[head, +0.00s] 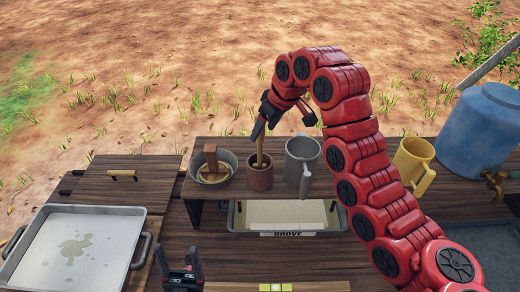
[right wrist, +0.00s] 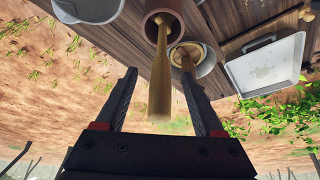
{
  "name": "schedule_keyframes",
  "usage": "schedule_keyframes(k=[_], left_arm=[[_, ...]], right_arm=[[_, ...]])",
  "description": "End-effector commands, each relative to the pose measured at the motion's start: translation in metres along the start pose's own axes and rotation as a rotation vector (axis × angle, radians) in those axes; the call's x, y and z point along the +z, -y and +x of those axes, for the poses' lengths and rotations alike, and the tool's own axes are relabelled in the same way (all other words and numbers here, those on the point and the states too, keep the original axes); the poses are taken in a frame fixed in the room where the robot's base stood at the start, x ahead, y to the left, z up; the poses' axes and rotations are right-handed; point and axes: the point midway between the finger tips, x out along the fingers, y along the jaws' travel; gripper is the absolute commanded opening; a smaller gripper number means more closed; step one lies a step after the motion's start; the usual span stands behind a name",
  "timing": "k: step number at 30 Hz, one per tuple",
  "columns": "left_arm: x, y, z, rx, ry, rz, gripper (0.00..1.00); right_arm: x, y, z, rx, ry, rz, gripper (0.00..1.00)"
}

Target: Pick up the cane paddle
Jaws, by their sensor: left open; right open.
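The cane paddle (head: 259,152) is a tan stick standing in a brown cup (head: 260,178) on the raised wooden shelf. In the right wrist view the paddle (right wrist: 160,85) reaches out of the cup (right wrist: 166,22) toward my palm. My right gripper (head: 262,122) is above the cup, with its arm arching over from the right. In the right wrist view its open fingers (right wrist: 156,76) lie on either side of the paddle, with gaps visible. Part of the paddle's top is hidden by the gripper in the head view. My left gripper (head: 180,264) is open and empty at the bottom.
A grey bowl with a wooden block (head: 211,160) stands left of the cup, and a grey mug (head: 302,160) stands right. A yellow mug (head: 413,160) and blue barrel (head: 480,125) are farther right. A metal tray (head: 75,245) lies left; a grey bin (head: 285,218) sits below the shelf.

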Motion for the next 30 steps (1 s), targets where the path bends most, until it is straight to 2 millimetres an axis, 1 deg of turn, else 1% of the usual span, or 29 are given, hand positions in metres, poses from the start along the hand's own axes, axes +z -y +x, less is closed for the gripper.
schedule_keyframes(k=[1,2,6,9,16,17,18,20,21,23,24,28,30], left_arm=[[-0.001,0.0,0.006,0.0,0.0,0.0,0.69],[-0.001,0.0,0.007,0.0,0.0,0.0,0.69],[-0.002,0.001,0.014,0.0,0.0,0.0,0.69],[-0.003,0.001,0.015,0.0,0.0,0.0,0.69],[-0.002,0.001,0.014,0.0,0.0,0.0,0.69],[-0.002,0.001,0.014,0.0,0.0,0.0,0.69],[-0.003,0.001,0.014,0.0,0.0,0.0,0.69],[-0.002,0.001,0.014,0.0,0.0,0.0,0.69],[-0.002,0.001,0.014,0.0,0.0,0.0,0.69],[-0.002,0.001,0.014,0.0,0.0,0.0,0.69],[-0.002,0.001,0.014,0.0,0.0,0.0,0.69],[-0.002,0.001,0.014,0.0,0.0,0.0,0.69],[-0.002,0.001,0.014,0.0,0.0,0.0,0.69]], right_arm=[[-0.004,0.003,0.003,-0.005,-0.003,-0.001,0.7],[-0.005,0.002,0.006,-0.005,-0.003,-0.001,0.7],[-0.005,0.001,0.024,-0.002,0.0,0.002,0.7],[-0.004,0.001,0.033,-0.001,0.002,0.001,0.7],[-0.003,0.0,0.035,0.001,0.001,0.001,0.7],[-0.003,0.0,0.035,0.001,0.0,0.001,0.67],[-0.004,0.0,0.035,0.001,0.0,0.001,0.59],[-0.004,0.0,0.035,0.001,0.0,0.001,0.49],[-0.004,0.0,0.035,0.001,0.0,0.001,0.41],[-0.004,0.0,0.035,0.001,0.0,0.001,0.31],[-0.004,0.0,0.035,0.001,0.0,0.001,0.23],[-0.004,0.0,0.035,0.001,0.0,0.001,0.0],[-0.004,0.0,0.035,0.001,0.0,0.001,0.0]])
